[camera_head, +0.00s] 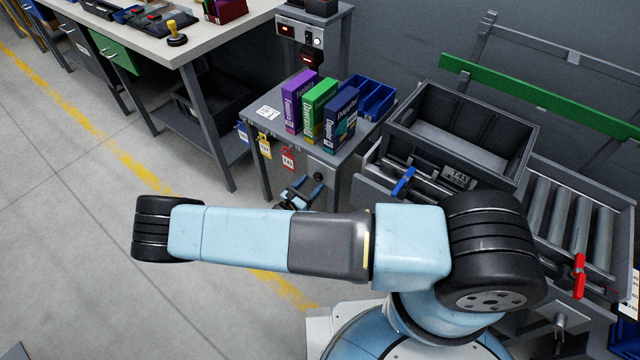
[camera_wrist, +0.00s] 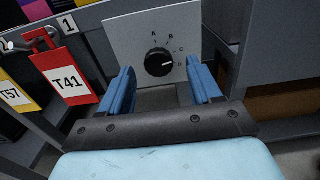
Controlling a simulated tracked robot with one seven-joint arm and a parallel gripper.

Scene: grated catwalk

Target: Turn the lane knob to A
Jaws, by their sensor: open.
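The lane knob (camera_wrist: 158,62) is a round black dial on a light grey plate (camera_wrist: 124,32) with the letters A to D around it. A is at the top and D at the right. Its white mark points right, about at D. My gripper (camera_wrist: 161,72) is open, its blue fingers to the left and right of the knob in the wrist view. I cannot tell whether they reach it; no contact shows. In the head view my gripper (camera_head: 302,190) is at the front of the small grey table, partly hidden by my arm.
A red T41 tag (camera_wrist: 68,78) and a yellow T57 tag (camera_wrist: 14,95) hang left of the plate. Boxes, including a green one (camera_head: 319,108), stand on the small table (camera_head: 262,128). A grey crate (camera_head: 400,118) and roller conveyor (camera_head: 580,225) are at right. Floor at left is clear.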

